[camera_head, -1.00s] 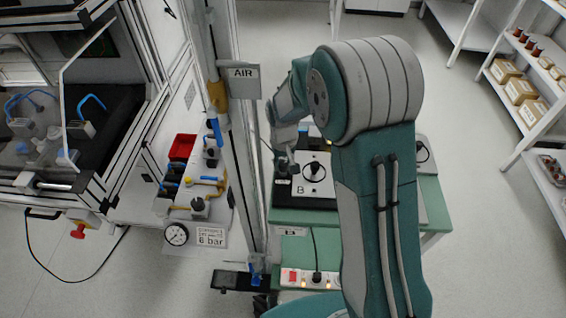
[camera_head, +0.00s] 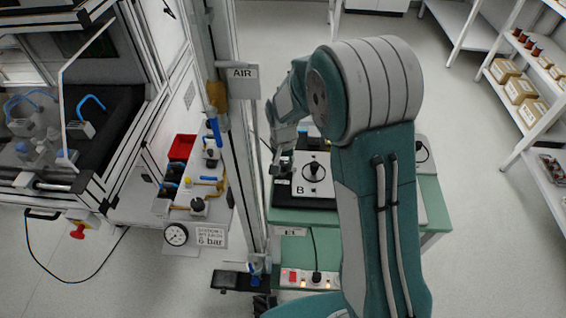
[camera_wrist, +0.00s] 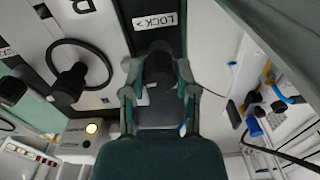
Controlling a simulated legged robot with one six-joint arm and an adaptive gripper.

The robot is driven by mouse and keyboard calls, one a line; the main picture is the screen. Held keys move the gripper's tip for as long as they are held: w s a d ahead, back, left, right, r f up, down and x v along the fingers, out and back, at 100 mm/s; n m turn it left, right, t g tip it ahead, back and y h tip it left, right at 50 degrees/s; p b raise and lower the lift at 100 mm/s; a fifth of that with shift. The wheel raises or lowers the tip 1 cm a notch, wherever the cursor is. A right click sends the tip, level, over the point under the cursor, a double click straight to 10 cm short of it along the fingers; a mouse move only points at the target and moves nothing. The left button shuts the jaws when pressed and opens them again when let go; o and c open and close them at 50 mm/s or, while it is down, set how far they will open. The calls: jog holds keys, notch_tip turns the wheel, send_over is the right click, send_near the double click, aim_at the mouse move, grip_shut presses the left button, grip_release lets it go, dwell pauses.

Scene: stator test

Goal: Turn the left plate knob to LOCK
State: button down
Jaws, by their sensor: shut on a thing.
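The left plate knob (camera_wrist: 158,62) is dark and sits between the fingers of my gripper (camera_wrist: 158,92) in the wrist view. My gripper is shut on it, and the fingers hide much of its sides. A white LOCK label (camera_wrist: 156,20) with an arrow is on the dark plate just beyond the knob, upside down in this view. In the head view my gripper (camera_head: 279,152) is at the left edge of the bench fixture, beside the plate marked B (camera_head: 311,186). The knob's pointer direction cannot be told.
Another black knob (camera_head: 313,172) sits on plate B, right of my gripper. The AIR post (camera_head: 238,160) stands close on the left. A lit power strip (camera_head: 309,279) lies in front.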

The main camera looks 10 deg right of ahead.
aim_at(282, 163)
jog(key=shift+s+f, duration=0.1)
jog(key=shift+c, duration=1.9)
grip_release()
jog(key=shift+a, duration=0.15)
notch_tip(282, 163, up, 12)
